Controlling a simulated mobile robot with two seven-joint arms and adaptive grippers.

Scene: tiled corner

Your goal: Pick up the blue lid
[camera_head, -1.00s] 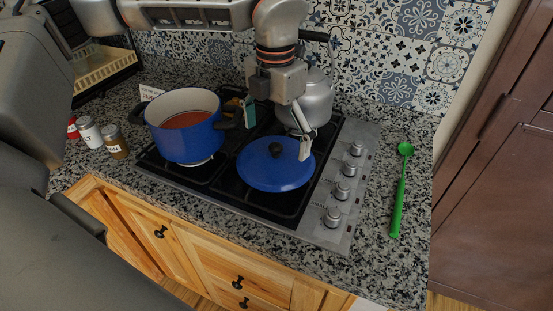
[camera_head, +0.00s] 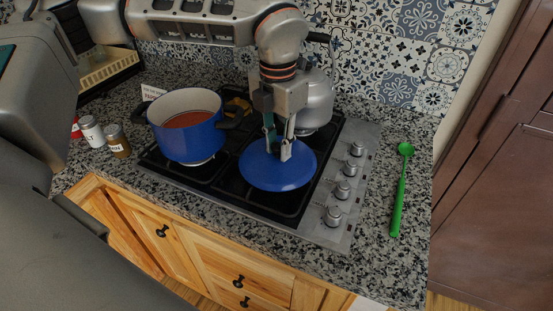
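The blue lid (camera_head: 275,177) lies over the right burners of the stovetop, to the right of the blue pot (camera_head: 187,140). My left gripper (camera_head: 279,152) comes down on the lid's centre from above, with its two fingers close together where the black knob is. My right gripper is not in view.
A kettle (camera_head: 319,100) stands behind the lid. Stove dials (camera_head: 344,190) are to the right, and a green ladle (camera_head: 399,195) lies on the counter. Shaker jars (camera_head: 117,141) stand left of the pot. The counter between dials and ladle is clear.

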